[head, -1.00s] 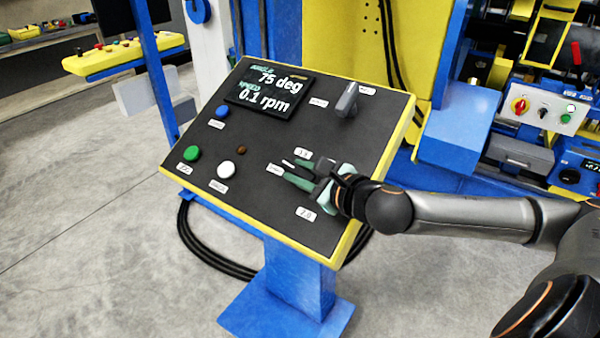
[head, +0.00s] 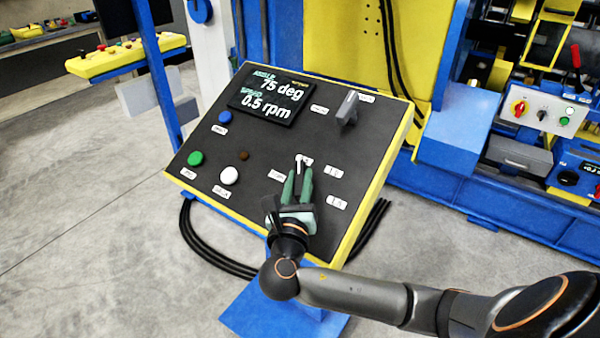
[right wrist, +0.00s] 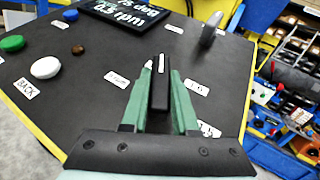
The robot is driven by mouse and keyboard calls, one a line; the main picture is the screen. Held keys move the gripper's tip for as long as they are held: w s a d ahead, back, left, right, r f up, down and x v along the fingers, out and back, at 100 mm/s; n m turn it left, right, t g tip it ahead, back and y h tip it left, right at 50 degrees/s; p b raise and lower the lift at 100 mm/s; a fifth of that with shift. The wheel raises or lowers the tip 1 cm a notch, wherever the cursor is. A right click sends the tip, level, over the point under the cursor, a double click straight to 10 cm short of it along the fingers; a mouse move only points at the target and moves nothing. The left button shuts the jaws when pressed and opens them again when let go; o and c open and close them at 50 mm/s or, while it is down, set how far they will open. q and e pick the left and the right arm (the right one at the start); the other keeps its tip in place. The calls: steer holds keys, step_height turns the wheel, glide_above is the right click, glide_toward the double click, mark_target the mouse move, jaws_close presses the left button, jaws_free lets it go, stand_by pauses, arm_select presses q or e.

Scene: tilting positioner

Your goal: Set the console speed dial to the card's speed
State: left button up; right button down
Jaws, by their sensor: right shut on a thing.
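The console (head: 262,138) is a tilted black panel with a yellow edge. Its display (head: 272,97) reads an angle of 75 deg and a speed of 0.5 rpm; its lower part also shows in the right wrist view (right wrist: 122,14). My right gripper (head: 303,174) has its green fingers shut on the black speed dial (right wrist: 160,84) at the panel's lower right. The dial's white pointer line faces up the panel. Small white labels stand around it, partly hidden by the fingers. I see no card, and my left gripper is out of view.
A grey lever knob (head: 347,107) stands on the panel's upper right. A blue button (head: 225,117), a green button (head: 196,158) and a white button (head: 229,175) are on its left. Blue and yellow machinery stands behind; open floor lies left.

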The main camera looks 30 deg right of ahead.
steer(key=m+g+h+p, duration=0.1)
steer(key=m+g+h, duration=0.2)
steer(key=m+h, duration=0.1)
steer(key=shift+w+a+m+g+p, duration=0.1)
steer(key=shift+m+g+p, duration=0.25)
steer(key=shift+m, duration=0.25)
steer(key=shift+m+g+h, duration=0.65)
steer(key=shift+m+g, duration=0.7)
steer(key=shift+g, duration=0.15)
steer(key=shift+m+g+h, duration=0.65)
steer(key=shift+m+g, duration=0.7)
steer(key=shift+g, duration=0.1)
steer(key=shift+m+g, duration=0.3)
steer(key=c, duration=0.7)
jaws_free()
